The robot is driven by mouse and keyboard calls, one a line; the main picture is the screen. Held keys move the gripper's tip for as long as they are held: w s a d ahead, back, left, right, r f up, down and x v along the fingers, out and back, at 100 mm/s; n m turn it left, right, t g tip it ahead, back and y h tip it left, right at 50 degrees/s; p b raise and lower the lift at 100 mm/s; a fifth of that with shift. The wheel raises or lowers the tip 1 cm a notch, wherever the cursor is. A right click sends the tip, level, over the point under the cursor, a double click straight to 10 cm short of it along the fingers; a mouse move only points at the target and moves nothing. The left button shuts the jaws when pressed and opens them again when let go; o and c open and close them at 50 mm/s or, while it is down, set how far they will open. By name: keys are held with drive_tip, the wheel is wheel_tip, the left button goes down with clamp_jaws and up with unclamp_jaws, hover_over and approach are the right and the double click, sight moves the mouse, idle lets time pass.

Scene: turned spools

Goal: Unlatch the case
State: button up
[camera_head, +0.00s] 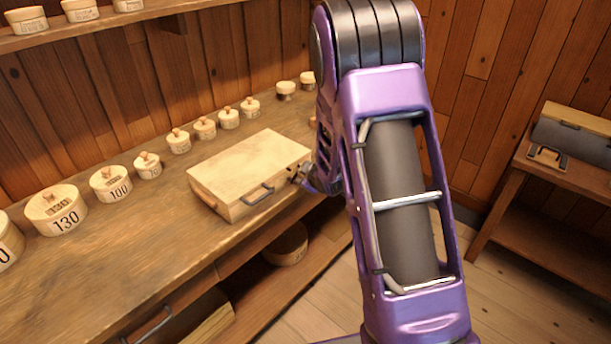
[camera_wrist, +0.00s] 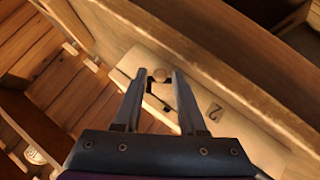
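The case (camera_head: 245,165) is a pale wooden box, closed, lying flat on the workbench. My gripper (camera_head: 301,178) is at the case's right end, mostly hidden by my arm. In the wrist view my gripper (camera_wrist: 160,76) is open. A round wooden knob (camera_wrist: 160,74) on a dark bracket (camera_wrist: 151,86) lies between or just beyond its fingertips, on a pale surface. I cannot tell whether the fingers touch the knob.
Round lidded boxes, such as one marked 130 (camera_head: 56,209), line the workbench (camera_head: 120,262) behind and left of the case. The bench is clear in front of the case. A shelf (camera_head: 100,22) is above. A side table (camera_head: 555,180) with a grey-and-wood item stands at right.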

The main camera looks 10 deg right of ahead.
drive_tip(key=shift+o, duration=0.5)
drive_tip(key=p+v, duration=0.1)
drive_tip(key=v, duration=1.6)
drive_tip(key=shift+s, duration=0.2)
drive_tip(key=shift+d+r, duration=0.15)
